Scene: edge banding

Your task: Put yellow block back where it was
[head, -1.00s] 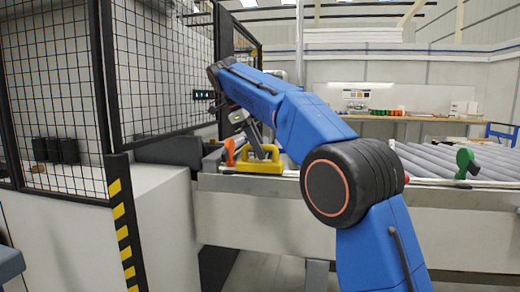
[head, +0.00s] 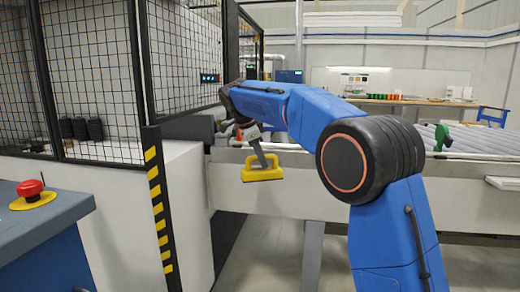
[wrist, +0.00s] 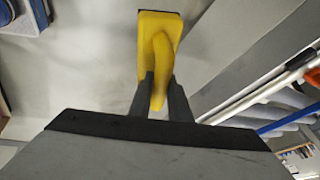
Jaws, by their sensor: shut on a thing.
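The yellow block (head: 263,174) has a handle-like top with an opening. It hangs in my gripper (head: 264,160), in front of the pale side of the roller table and apart from it in the head view. In the wrist view the dark fingers of my gripper (wrist: 160,92) are shut around the handle of the yellow block (wrist: 158,38). The floor shows beyond it.
The roller table (head: 310,175) runs to the right, with a green clamp-like tool (head: 442,136) on it. A black mesh fence (head: 90,70) and striped post (head: 156,200) stand left. A blue cabinet with a red button (head: 30,187) is at front left.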

